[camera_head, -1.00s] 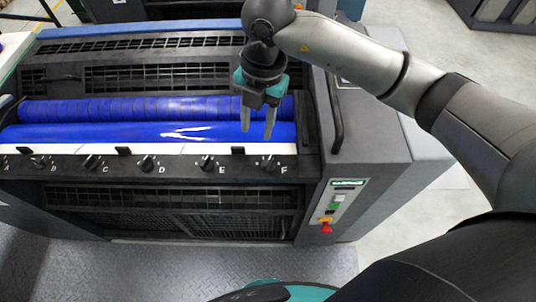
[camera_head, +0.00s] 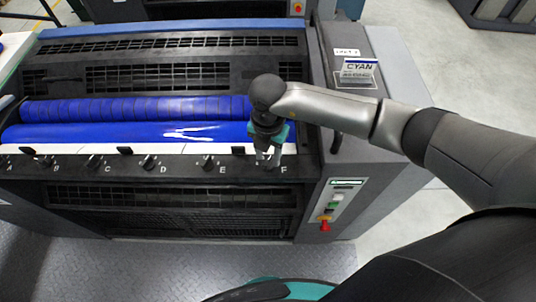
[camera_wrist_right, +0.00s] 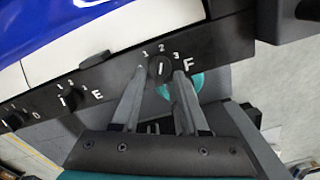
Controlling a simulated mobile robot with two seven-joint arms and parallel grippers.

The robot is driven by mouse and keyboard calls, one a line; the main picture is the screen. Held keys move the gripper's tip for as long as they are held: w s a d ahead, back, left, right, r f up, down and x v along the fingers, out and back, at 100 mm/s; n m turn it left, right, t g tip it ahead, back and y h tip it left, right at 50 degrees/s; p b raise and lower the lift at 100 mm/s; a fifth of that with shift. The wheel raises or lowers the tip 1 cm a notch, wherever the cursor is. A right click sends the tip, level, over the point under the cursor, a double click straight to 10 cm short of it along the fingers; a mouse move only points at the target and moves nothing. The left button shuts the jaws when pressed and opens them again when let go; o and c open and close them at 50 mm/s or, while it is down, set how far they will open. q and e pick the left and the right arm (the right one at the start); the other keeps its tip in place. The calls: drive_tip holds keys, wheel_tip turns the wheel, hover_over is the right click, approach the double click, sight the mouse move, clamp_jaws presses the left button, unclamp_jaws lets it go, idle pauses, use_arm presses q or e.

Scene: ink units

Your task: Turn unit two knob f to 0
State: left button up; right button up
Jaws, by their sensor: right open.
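Knob F is a dark round knob (camera_wrist_right: 158,69) with a white mark, beside the white letter F. The numerals 1, 2 and 3 arc above it in the right wrist view; the mark appears to point near 2. My right gripper (camera_head: 268,160) is over the right end of the knob row in the head view, pointing down and mostly hiding knob F there. In the wrist view its open fingers (camera_wrist_right: 160,76) are on either side of the knob; I cannot tell whether they touch it. My left gripper is not in view.
Knob E (camera_head: 208,162) is left of the gripper, with more knobs further along the dark panel. Blue rollers (camera_head: 130,133) lie behind. A CYAN sign (camera_head: 358,70) stands on the housing at right. A red button (camera_head: 325,226) is on the side panel.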

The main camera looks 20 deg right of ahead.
drive_tip(key=shift+f, duration=0.5)
clamp_jaws()
idle(0.3)
